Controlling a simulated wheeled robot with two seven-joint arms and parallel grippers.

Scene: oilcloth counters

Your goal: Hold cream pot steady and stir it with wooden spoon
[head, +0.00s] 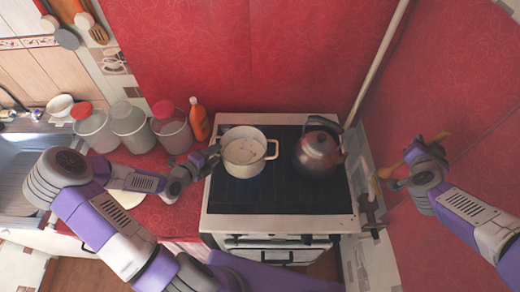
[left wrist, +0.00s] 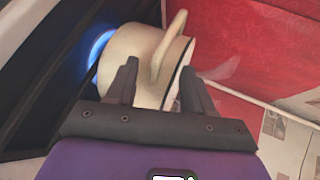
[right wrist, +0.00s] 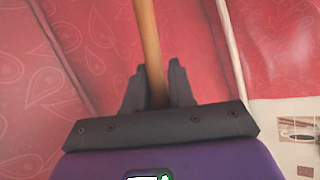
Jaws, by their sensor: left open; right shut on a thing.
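The cream pot (head: 244,152) stands upright on the left burner of the stove, with pale contents and a handle on each side. A blue flame shows under it in the left wrist view, where the pot (left wrist: 138,55) lies just beyond my fingers. My left gripper (head: 214,154) is open at the pot's left side, its fingers (left wrist: 160,85) toward the handle. Whether they touch it I cannot tell. My right gripper (head: 412,160) is shut on the wooden spoon (right wrist: 148,45), held in the air right of the stove. The spoon (head: 413,153) is partly hidden by the gripper.
A dark metal kettle (head: 318,152) stands on the right side of the stove (head: 280,222). Several lidded jars (head: 130,125) and an orange bottle (head: 198,118) stand on the red counter to the left. A pale pipe (head: 376,62) runs up the wall behind.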

